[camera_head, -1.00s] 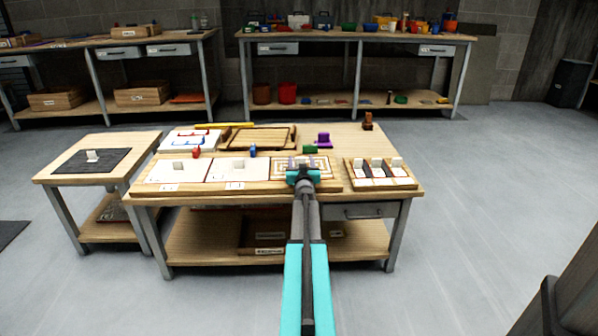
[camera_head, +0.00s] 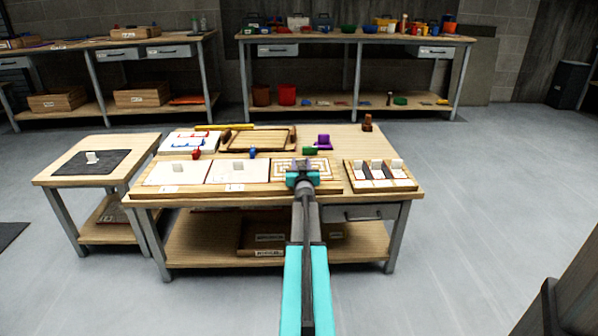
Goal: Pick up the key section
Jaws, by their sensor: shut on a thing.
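The key section (camera_head: 322,165) is the panel with a tan-and-white meander pattern, at the right end of the long board on the middle table. My gripper (camera_head: 300,166) is at the middle of this panel, shut on it. The fingers hide the grip point and part of the pattern. I cannot tell whether the panel is raised off the board. Two plain white sections (camera_head: 178,173) and (camera_head: 236,172), each with a small white upright tab, lie to its left.
A small rack (camera_head: 381,184) with several white tabs stands right of the board. Behind are a wooden tray (camera_head: 257,139), a purple piece (camera_head: 323,142), a green block (camera_head: 310,150) and a brown piece (camera_head: 367,122). A side table (camera_head: 60,172) stands left.

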